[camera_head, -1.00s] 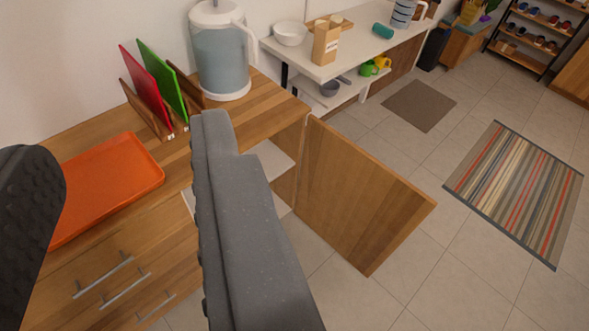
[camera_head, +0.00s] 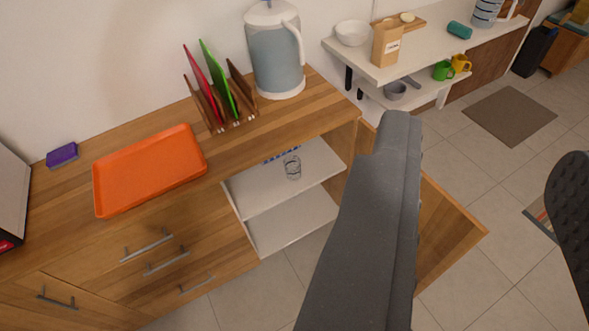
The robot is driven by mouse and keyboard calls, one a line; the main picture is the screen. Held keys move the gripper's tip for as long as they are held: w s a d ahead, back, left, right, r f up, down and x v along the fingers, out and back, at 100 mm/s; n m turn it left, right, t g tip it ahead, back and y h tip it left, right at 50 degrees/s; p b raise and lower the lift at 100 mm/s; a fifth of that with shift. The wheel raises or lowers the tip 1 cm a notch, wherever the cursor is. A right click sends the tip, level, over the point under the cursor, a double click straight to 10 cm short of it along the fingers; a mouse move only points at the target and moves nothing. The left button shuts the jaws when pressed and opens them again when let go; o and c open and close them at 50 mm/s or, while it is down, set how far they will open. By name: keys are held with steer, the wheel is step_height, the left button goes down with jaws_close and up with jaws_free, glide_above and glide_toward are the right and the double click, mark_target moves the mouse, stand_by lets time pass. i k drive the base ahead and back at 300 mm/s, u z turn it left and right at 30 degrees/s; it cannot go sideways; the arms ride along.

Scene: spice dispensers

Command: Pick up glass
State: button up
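A small clear glass (camera_head: 293,168) stands upright on the upper white shelf (camera_head: 262,193) inside the open wooden cabinet. It is left of my gripper in the picture. My gripper (camera_head: 484,145) is open and empty, with a wide gap between its grey finger and the black textured pad at the right edge. The grey finger covers part of the cabinet's right side and the open door (camera_head: 452,225). My gripper is apart from the glass.
The wooden counter holds an orange tray (camera_head: 150,172), a rack with red and green boards (camera_head: 215,85), a water dispenser (camera_head: 275,50) and a purple sponge (camera_head: 62,155). A white shelf unit (camera_head: 350,62) stands right of the cabinet. A lower cabinet shelf (camera_head: 285,228) looks empty.

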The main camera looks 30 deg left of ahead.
mark_target(292, 163)
steer(key=z, duration=0.1)
steer(key=i, duration=1)
steer(key=u, duration=0.1)
